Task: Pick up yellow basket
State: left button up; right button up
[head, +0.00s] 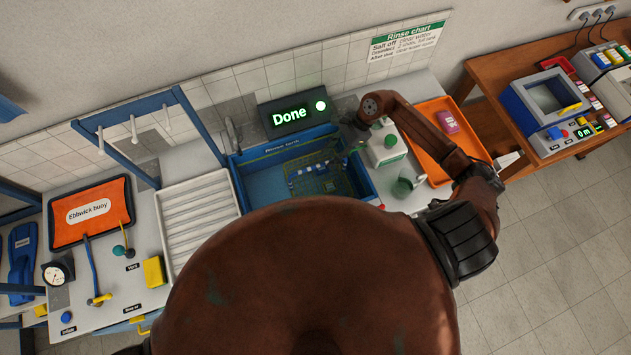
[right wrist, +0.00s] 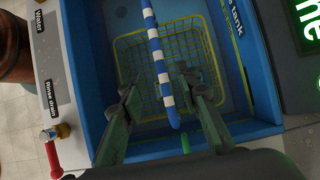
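The yellow wire basket (head: 325,183) sits in the blue rinse tank (head: 255,192); it also shows in the right wrist view (right wrist: 207,62). A blue-and-white striped bar (right wrist: 152,42) runs above the basket, like its handle. My right gripper (head: 350,148) is over the right part of the tank. In the right wrist view my right gripper (right wrist: 157,82) is open, one finger on each side of the striped bar, with gaps to it. My left gripper is not in view.
A "Done" display (head: 294,114) stands behind the tank. A white bottle (head: 384,143), a green cup (head: 404,184) and an orange tray (head: 431,142) are to its right. A white ribbed drainer (head: 197,215) lies on its left, near a blue frame (head: 125,110).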

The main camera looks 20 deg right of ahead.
aim_at(319, 165)
jog(key=shift+a+f, duration=0.25)
jog(key=shift+f, duration=0.1)
jog(key=shift+p+x, duration=0.45)
jog(key=shift+x, duration=0.35)
jog(key=x, duration=0.1)
jog(key=p+x, duration=0.1)
jog(key=x, duration=0.1)
jog(key=a+p+x, duration=0.1)
jog(key=shift+w+a+f, duration=0.1)
jog(key=shift+a, duration=0.05)
jog(key=shift+a+f, duration=0.1)
jog(key=shift+f, duration=0.15)
pick_arm(q)
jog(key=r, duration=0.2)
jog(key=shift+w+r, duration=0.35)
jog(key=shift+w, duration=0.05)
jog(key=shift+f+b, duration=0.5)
jog(key=shift+b, duration=0.05)
pick_arm(e)
jog(key=shift+f, duration=0.25)
jog(key=shift+c, duration=0.2)
grip_shut()
